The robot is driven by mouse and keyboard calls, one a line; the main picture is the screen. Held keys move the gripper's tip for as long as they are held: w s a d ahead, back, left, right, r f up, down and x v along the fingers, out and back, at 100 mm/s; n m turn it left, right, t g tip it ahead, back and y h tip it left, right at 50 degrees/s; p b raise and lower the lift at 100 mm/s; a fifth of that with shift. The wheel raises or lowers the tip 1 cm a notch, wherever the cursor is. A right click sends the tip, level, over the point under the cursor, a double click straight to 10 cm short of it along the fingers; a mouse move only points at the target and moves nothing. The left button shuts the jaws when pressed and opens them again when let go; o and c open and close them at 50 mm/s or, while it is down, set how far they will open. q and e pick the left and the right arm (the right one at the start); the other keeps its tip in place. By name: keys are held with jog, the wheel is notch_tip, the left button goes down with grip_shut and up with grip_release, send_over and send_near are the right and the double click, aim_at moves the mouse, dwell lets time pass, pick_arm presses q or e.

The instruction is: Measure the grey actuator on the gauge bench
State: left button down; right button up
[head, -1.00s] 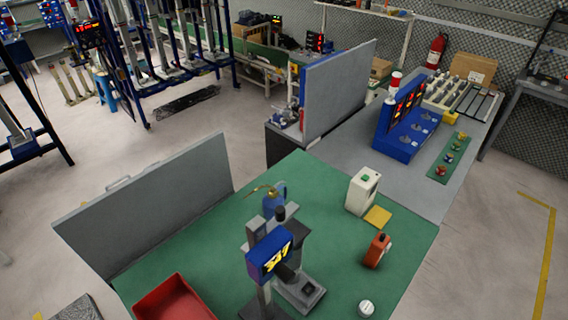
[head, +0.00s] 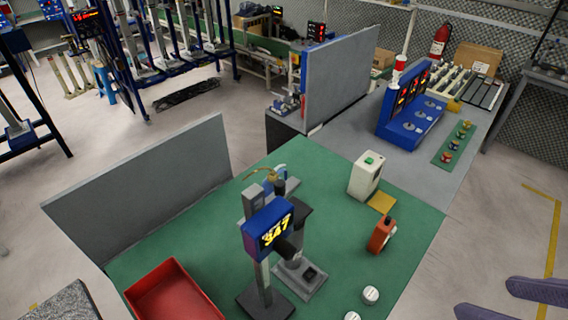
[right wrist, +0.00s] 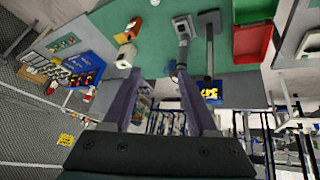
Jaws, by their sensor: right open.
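The blue gauge bench (head: 402,137) with red and yellow lit displays stands on the grey tabletop at the back right of the head view. Small grey round parts sit along its front ledge. Several pale cylinders lie in a rack (head: 470,82) behind it; I cannot tell which part is the grey actuator. The gauge bench also shows at the left of the right wrist view (right wrist: 88,72), turned over. My right gripper (head: 484,296) is open and empty at the lower right, far in front of the bench. Its two purple fingers (right wrist: 159,72) show apart. My left gripper is not in view.
The green table holds a blue-headed stand (head: 268,228) reading 347, a white box (head: 366,176), an orange block (head: 381,236), white round pieces (head: 370,295) and a red bin (head: 172,296). Grey panels (head: 345,80) rise at its edges. A green strip (head: 458,142) holds coloured parts.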

jog(key=w+f+n+t+y+b, duration=0.1)
jog(key=w+f+n+t+b, duration=0.15)
jog(key=w+f+b, duration=0.35)
jog(key=n+t+y+b, duration=0.4)
jog(key=n+y+b, duration=0.8)
jog(key=b, duration=1.3)
send_near(292, 255)
jog(key=p+x, duration=0.2)
jog(key=x, duration=0.6)
jog(key=shift+w+a+r, duration=0.2)
jog(key=shift+a, duration=0.05)
jog(key=shift+w+a+f, duration=0.1)
jog(key=shift+w+a, duration=0.25)
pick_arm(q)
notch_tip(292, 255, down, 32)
